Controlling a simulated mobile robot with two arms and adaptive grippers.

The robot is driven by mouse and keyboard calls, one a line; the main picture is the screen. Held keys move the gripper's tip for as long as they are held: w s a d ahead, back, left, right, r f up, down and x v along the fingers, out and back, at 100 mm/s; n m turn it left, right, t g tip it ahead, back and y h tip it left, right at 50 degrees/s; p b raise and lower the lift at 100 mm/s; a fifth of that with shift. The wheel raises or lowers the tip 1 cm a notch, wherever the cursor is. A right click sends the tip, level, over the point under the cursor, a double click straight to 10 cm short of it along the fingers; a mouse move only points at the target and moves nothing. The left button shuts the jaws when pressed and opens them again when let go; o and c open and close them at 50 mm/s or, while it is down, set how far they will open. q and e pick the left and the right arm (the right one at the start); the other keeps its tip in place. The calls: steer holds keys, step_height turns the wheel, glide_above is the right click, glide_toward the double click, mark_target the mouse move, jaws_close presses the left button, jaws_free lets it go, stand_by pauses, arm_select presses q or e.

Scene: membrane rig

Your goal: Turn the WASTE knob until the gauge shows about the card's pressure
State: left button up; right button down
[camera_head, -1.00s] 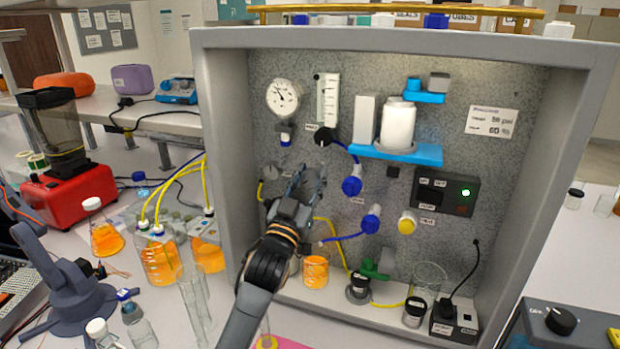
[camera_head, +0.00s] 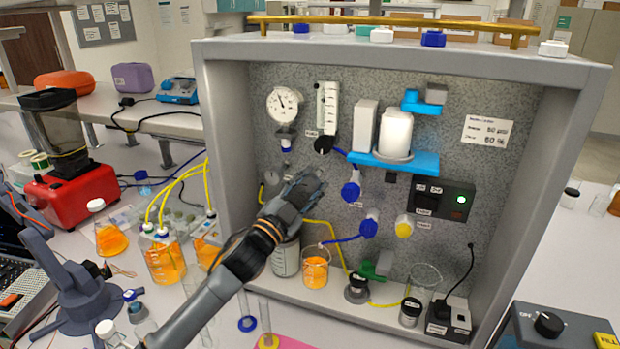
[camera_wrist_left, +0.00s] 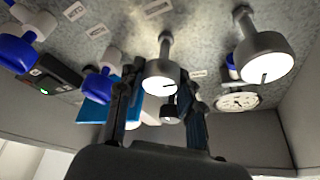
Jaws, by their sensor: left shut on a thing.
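My left gripper (camera_head: 309,188) reaches in from the left to the speckled panel. In the left wrist view its fingers (camera_wrist_left: 160,92) are shut on a grey round knob (camera_wrist_left: 160,76) with a pale face and a dark mark. The gripper hides this knob in the head view, and I cannot read its label. The round white gauge (camera_head: 284,104) is at the panel's upper left; its needle points roughly up and left, the exact reading too small to tell. The card (camera_head: 487,131) at upper right carries a psi line, perhaps 50, hard to read. My right gripper is not in view.
Another grey knob (camera_wrist_left: 265,57) is beside the held one. Bottles and a beaker of orange liquid (camera_head: 315,270) stand below. The frame's side walls (camera_head: 226,150) bound the space.

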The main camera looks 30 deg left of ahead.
arm_select(q)
steer(key=shift+r+m+g+h+p, duration=0.1)
steer(key=shift+m+g+h+p, duration=0.25)
steer(key=shift+m, duration=0.75)
steer(key=o, duration=1.2)
steer(key=v, duration=1.2)
stand_by(1.7)
